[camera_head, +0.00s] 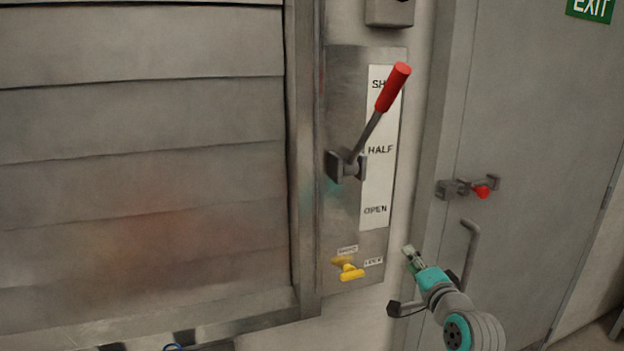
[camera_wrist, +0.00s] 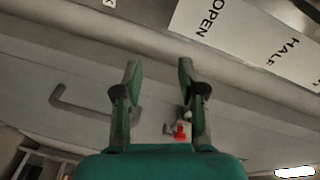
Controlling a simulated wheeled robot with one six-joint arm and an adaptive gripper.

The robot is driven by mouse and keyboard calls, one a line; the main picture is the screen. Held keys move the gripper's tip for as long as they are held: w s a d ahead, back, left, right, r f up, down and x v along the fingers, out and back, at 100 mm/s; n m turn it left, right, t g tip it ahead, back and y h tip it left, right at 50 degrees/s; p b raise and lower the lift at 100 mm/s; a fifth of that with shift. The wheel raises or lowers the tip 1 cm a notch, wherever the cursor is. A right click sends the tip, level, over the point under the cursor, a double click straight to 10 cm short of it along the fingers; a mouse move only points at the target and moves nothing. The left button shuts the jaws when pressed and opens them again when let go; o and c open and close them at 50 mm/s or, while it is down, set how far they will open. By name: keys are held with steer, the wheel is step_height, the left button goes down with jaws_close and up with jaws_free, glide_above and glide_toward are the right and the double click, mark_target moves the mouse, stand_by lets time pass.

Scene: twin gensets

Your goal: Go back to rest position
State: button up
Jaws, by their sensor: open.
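My gripper (camera_head: 411,254) is at the lower right in the head view, in front of the wall between the lever panel and the door. In the wrist view my gripper (camera_wrist: 160,75) has its two fingers apart with nothing held between them. The lever with a red grip (camera_head: 393,87) tilts up to the right on the metal panel (camera_head: 343,75), its grip beside the partly hidden top label. A yellow knob (camera_head: 350,272) sits low on the panel. My gripper is right of the knob and apart from both.
A louvred shutter (camera_head: 140,130) fills the left. A grey door (camera_head: 550,110) stands at the right with a red-ended latch (camera_head: 480,191) and a bar handle (camera_head: 470,250) close to my arm. The door handle (camera_wrist: 75,105) and red latch end (camera_wrist: 181,132) also show in the wrist view.

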steer(key=s+a+f+n+g+h, duration=0.1)
steer(key=s+a+f+n+h, duration=0.2)
steer(key=s+f, duration=2.3)
steer(key=s+r+n, duration=0.1)
steer(key=s+n, duration=0.2)
steer(key=s, duration=0.8)
steer(key=s+a+r+n, duration=0.1)
steer(key=s+r+n, duration=0.1)
steer(key=s, duration=0.9)
steer(key=s+r+n+g+y, duration=0.1)
steer(key=s+n, duration=0.3)
steer(key=s, duration=0.7)
steer(key=shift+a+r, duration=0.3)
steer(key=shift+r, duration=0.15)
